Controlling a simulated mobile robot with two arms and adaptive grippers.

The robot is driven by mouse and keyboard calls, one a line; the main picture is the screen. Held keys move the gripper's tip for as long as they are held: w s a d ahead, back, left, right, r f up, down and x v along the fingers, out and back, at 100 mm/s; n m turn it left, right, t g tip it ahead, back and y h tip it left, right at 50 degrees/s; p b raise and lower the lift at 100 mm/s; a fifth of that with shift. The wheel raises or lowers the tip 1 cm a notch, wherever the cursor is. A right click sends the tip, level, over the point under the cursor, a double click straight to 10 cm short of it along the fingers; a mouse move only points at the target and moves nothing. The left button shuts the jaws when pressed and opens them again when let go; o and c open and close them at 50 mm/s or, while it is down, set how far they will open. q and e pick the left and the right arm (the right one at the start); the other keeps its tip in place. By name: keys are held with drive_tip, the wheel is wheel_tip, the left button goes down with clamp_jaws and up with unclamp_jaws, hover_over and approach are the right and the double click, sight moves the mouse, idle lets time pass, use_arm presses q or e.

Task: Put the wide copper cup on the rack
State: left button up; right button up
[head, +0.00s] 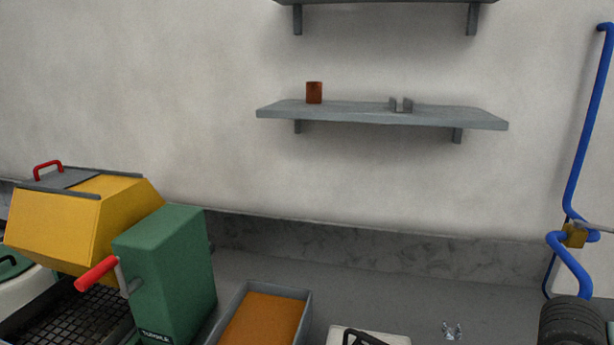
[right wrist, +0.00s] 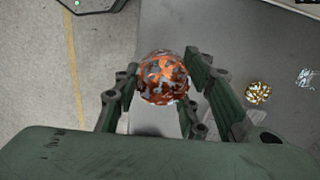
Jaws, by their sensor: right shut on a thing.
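My right gripper (right wrist: 160,90) is shut on a round, mottled copper-and-grey thing (right wrist: 163,76) in the right wrist view. It sits between the two green fingers; I cannot tell from this angle whether it is the wide copper cup. In the head view a small copper-brown cup (head: 314,93) stands upright on the left part of the grey wall shelf (head: 450,117). A small grey slotted holder (head: 401,105) stands right of it on that shelf; I cannot tell if this is the rack. Neither gripper shows in the head view.
A yellow machine (head: 60,230), a green box with a red handle (head: 170,270) and an orange-filled tray (head: 265,320) crowd the counter's left. A blue pipe (head: 588,130) runs at the right. A gold-speckled piece (right wrist: 258,92) and silver scrap (right wrist: 305,77) lie right of my gripper.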

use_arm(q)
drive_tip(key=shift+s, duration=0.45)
use_arm(e)
drive_tip(key=a+r+n, duration=0.2)
drive_tip(key=a+n, duration=1)
drive_tip(key=n, duration=0.8)
drive_tip(key=shift+w+r, duration=0.15)
drive_tip(key=shift+w, duration=0.25)
